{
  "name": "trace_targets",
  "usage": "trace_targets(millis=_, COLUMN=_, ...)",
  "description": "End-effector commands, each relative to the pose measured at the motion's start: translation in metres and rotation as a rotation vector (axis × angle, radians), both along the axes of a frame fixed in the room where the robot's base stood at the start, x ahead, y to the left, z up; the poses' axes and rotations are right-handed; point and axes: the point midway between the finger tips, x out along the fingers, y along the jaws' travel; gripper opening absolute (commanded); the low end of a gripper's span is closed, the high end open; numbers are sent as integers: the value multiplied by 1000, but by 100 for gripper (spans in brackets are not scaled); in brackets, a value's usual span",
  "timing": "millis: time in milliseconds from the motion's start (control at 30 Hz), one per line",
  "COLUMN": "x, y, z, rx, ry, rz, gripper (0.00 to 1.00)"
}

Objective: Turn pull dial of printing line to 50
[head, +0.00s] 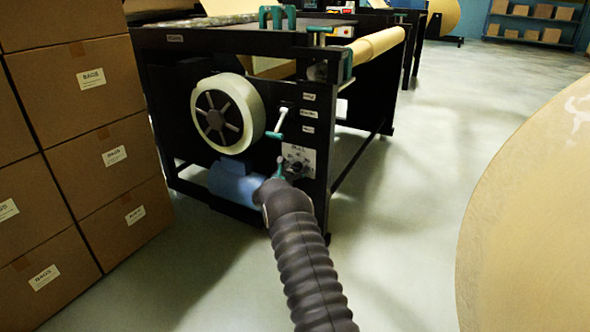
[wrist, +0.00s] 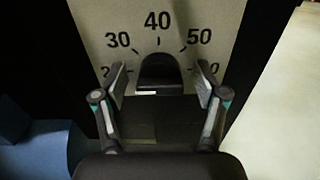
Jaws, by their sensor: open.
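The pull dial (wrist: 159,72) is a dark knob on a pale scale plate (wrist: 190,18) marked 30, 40 and 50 in the wrist view. Numbers at both lower sides are partly covered by my fingers. My gripper (wrist: 160,88) is open, with one finger on each side of the knob and a visible gap to it. A small white mark shows at the knob's lower edge; I cannot tell which number the dial points to. In the head view the scale plate (head: 298,152) is on the machine's near end post, with my gripper (head: 284,168) in front of it.
The printing line (head: 175,38) has a large white wheel (head: 247,112) and a white-and-teal lever (head: 278,124) near the dial. A blue motor housing (head: 228,182) sits below. Stacked boxes (head: 80,105) stand left; a large kraft roll (head: 535,220) stands right. Floor between is clear.

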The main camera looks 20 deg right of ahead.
Motion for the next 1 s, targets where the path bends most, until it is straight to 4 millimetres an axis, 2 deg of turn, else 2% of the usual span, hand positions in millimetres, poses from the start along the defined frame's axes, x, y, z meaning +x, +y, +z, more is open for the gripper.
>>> trace_targets(millis=267, x=1, y=-1, z=0, rx=0, ry=0, rz=0, gripper=72)
trace_targets(millis=367, x=1, y=-1, z=0, rx=0, ry=0, rz=0, gripper=52)
trace_targets(millis=500, x=1, y=-1, z=0, rx=0, ry=0, rz=0, gripper=17)
trace_targets(millis=533, x=1, y=-1, z=0, rx=0, ry=0, rz=0, gripper=12)
trace_targets(millis=1000, x=0, y=-1, z=-5, rx=61, ry=-82, rz=0, gripper=12)
